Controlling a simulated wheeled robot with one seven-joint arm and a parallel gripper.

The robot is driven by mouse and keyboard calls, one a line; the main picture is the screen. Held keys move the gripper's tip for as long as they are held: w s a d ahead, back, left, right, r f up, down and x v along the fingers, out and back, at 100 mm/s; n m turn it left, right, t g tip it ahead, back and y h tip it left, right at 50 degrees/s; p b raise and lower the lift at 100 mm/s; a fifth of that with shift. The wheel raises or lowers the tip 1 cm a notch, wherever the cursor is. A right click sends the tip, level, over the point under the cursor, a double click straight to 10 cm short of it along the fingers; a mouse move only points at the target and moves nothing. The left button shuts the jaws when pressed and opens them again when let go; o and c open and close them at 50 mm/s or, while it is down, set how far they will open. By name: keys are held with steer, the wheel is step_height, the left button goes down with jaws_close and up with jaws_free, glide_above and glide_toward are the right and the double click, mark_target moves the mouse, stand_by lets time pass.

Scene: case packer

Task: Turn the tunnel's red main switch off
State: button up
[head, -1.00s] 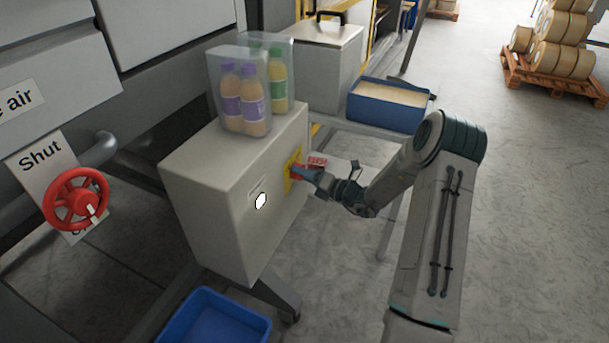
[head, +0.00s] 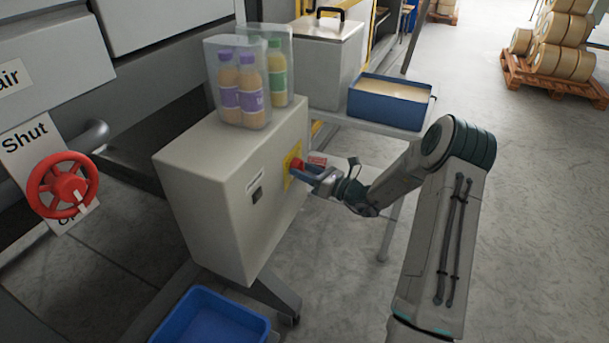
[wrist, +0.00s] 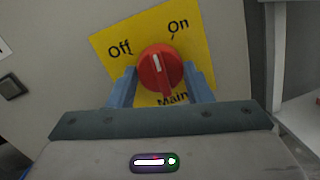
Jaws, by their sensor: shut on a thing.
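The red main switch (head: 297,164) is a round knob on a yellow plate on the right face of a grey cabinet (head: 208,208). In the wrist view, the knob (wrist: 161,68) sits between the words "Off" and "On" on the yellow plate (wrist: 106,40). Its white mark points up, between the two words and clear of both. My gripper (head: 312,173) is at the plate, with its blue fingers (wrist: 161,86) shut on the knob from both sides.
Clear bins of bottles (head: 240,100) stand on the cabinet. A blue tray (head: 388,104) is on a bench behind my arm. A red handwheel (head: 62,186) is at left, and a blue crate (head: 205,318) lies below.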

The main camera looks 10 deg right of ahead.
steer(key=shift+w+d+f+n+g+y+b, duration=0.1)
steer(key=shift+n+g+y+b, duration=0.25)
steer(key=shift+n+b, duration=1.75)
steer(key=shift+w+d+n+g+y+b, duration=0.2)
steer(key=shift+n+y+b, duration=0.45)
steer(key=shift+n, duration=2.75)
steer(key=shift+s+a, duration=0.15)
steer(key=o, duration=1)
steer(key=v, duration=0.7)
steer(key=p+v, duration=0.1)
steer(key=v, duration=0.6)
steer(key=shift+r, duration=0.25)
